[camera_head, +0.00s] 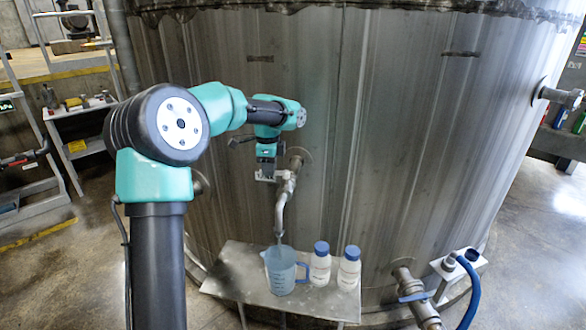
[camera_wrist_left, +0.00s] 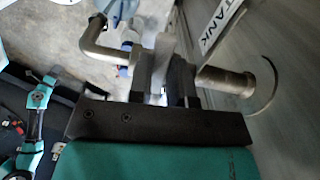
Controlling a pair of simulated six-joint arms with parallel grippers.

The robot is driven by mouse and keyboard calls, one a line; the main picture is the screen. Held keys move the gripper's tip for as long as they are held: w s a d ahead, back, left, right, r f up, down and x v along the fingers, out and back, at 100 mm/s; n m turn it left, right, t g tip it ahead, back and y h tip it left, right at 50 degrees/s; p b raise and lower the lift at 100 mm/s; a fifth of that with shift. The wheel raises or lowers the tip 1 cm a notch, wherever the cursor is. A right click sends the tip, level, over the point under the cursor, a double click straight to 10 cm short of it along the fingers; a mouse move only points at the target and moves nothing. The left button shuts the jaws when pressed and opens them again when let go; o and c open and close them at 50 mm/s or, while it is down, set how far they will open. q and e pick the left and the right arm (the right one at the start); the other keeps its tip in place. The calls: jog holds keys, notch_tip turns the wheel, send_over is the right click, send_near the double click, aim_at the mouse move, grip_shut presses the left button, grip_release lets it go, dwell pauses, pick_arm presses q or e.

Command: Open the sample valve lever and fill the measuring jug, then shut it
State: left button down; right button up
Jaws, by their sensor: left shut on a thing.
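The sample valve (camera_head: 287,182) sticks out of the tank wall, with a bent metal spout (camera_head: 280,215) pointing down. My left gripper (camera_head: 266,175) is at the valve, and its jaws (camera_wrist_left: 165,80) are shut on the valve lever, which is mostly hidden between the fingers. The lever's angle cannot be told. The translucent blue measuring jug (camera_head: 281,270) stands upright under the spout, its handle to the right. A faint streak shows between spout and jug; whether it is liquid, and the level in the jug, are unclear. My right gripper is not in view.
Two white bottles with blue caps (camera_head: 320,264) (camera_head: 349,268) stand right of the jug on a small metal shelf (camera_head: 232,275). A lower valve (camera_head: 412,290) and a blue hose (camera_head: 470,290) are at the lower right. The large steel tank (camera_head: 380,120) fills the background.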

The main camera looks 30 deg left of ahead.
pick_arm(q)
jog(key=shift+w+a+m, duration=0.15)
jog(key=shift+w+m, duration=0.1)
jog(key=shift+m, duration=0.45)
jog(key=c, duration=1)
grip_release()
jog(key=shift+c, duration=0.2)
jog(key=shift+r, duration=0.15)
notch_tip(320, 180, up, 17)
jog(key=shift+r, duration=0.1)
